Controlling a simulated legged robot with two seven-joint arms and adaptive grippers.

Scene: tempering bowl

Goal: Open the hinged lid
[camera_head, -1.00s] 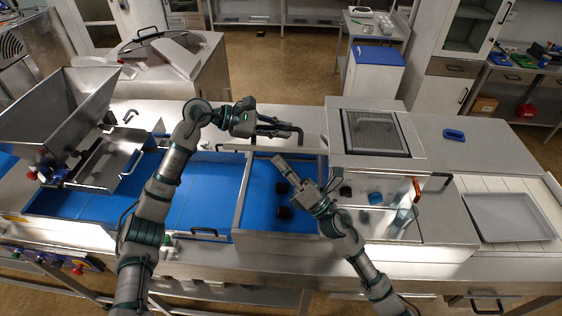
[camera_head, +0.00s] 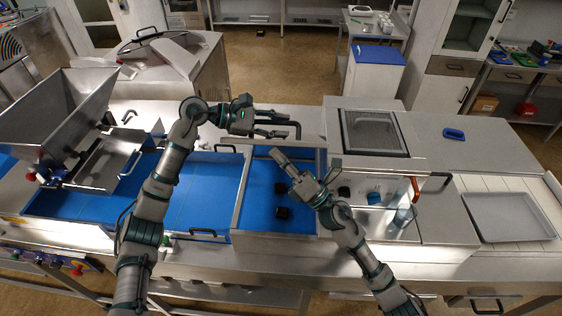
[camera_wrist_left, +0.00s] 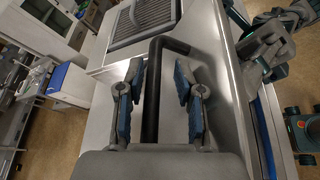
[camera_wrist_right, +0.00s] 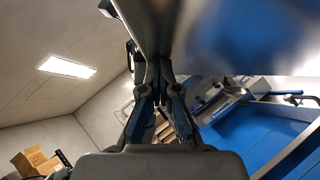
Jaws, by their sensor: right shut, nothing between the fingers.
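A black bar handle (camera_head: 293,124) stands on the steel panel behind the blue-floored compartment, and I take this panel to be the hinged lid (camera_head: 270,144). In the left wrist view the handle (camera_wrist_left: 152,95) runs between the spread fingers, with a gap on both sides. My left gripper (camera_head: 283,126) is open around it. My right gripper (camera_head: 278,155) is shut and empty, a little below and in front of the left one. In the right wrist view its closed fingertips (camera_wrist_right: 160,75) are close under a steel sheet; contact cannot be told.
Dark blocks (camera_head: 282,213) lie on the blue floor of the compartment. A grated hatch (camera_head: 375,133) is to the right, and a grey tray (camera_head: 513,217) is at the far right. A steel hopper (camera_head: 60,115) stands at the left.

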